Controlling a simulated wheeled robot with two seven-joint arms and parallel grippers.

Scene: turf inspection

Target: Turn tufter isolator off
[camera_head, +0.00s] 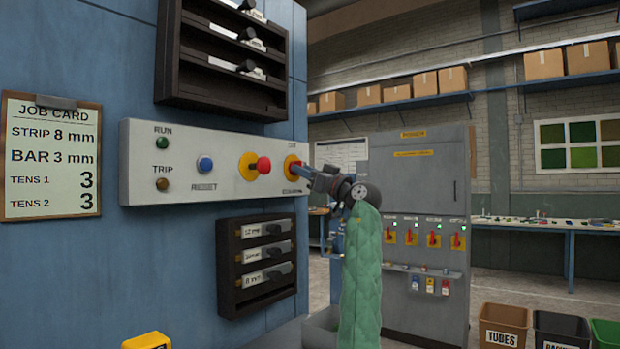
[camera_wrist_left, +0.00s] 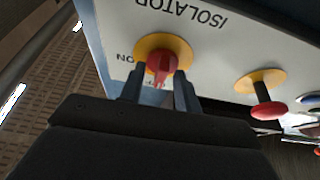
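The tufter isolator (camera_head: 291,164) is a red rotary handle on a yellow disc at the right end of the pale control panel (camera_head: 222,180). In the left wrist view its red handle (camera_wrist_left: 162,66) shows close up, with upside-down ISOLATOR and ON lettering beside it. My left gripper (camera_head: 309,174) is at the isolator. In the wrist view its two fingers (camera_wrist_left: 160,86) stand apart, one on each side of the handle, with a gap between them. Firm contact cannot be made out. In the head view the gripper partly covers the isolator. My right gripper is not in view.
A red mushroom button (camera_head: 264,166) on a yellow disc sits just left of the isolator, with a blue reset button (camera_head: 205,164) further left. Dark slotted racks (camera_head: 228,262) are above and below the panel. A grey cabinet (camera_head: 418,180) with several red-yellow switches stands behind.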

